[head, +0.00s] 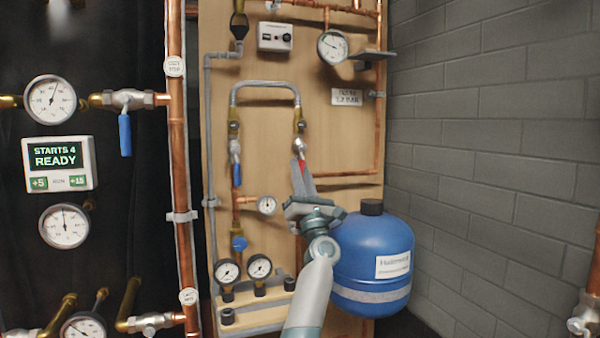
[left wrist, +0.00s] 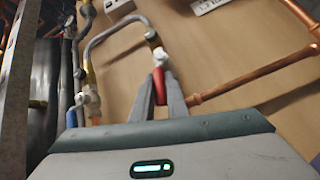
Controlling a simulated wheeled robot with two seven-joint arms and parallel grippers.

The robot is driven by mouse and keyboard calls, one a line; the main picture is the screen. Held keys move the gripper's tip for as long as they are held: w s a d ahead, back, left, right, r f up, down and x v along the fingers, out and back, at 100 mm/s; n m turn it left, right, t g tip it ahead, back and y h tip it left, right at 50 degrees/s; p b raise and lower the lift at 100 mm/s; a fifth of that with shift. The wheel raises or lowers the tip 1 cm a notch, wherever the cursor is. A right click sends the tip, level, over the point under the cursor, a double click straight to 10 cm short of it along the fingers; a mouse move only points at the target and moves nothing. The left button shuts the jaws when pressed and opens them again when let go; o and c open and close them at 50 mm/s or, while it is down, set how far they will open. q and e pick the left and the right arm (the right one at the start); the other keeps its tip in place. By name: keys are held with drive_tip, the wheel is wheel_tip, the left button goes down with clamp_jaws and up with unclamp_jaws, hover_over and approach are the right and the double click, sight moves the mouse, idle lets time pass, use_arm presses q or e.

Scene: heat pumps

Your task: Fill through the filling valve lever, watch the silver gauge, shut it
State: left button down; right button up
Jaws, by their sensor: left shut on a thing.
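The red filling valve lever (head: 301,165) hangs roughly downward from its valve (head: 299,147), at the right foot of the grey filling loop (head: 265,84). My left gripper (head: 304,182) is shut on the lever from below. In the left wrist view the red lever (left wrist: 159,86) sits between the two fingers (left wrist: 162,97), which hide part of it. The silver-rimmed gauge (head: 333,47) is high on the board at the right; its needle is too small to read surely. My right gripper is not in view.
A blue-handled valve (head: 237,174) stands left of the lever, its handle down. A blue vessel (head: 373,262) is right of my arm. A shelf bracket (head: 371,54) juts out beside the gauge. A sign (head: 347,97) hangs below it. A display (head: 59,165) reads "STARTS 4 READY".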

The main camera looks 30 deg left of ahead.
use_arm(q)
drive_tip(key=c, duration=1.7)
unclamp_jaws()
drive_tip(key=shift+f, duration=0.1)
drive_tip(key=shift+c, duration=0.2)
drive_tip(key=shift+d, duration=0.1)
drive_tip(key=p+v, duration=0.1)
drive_tip(key=v, duration=1.6)
drive_tip(key=shift+f+p, duration=0.15)
drive_tip(key=shift+p, duration=0.25)
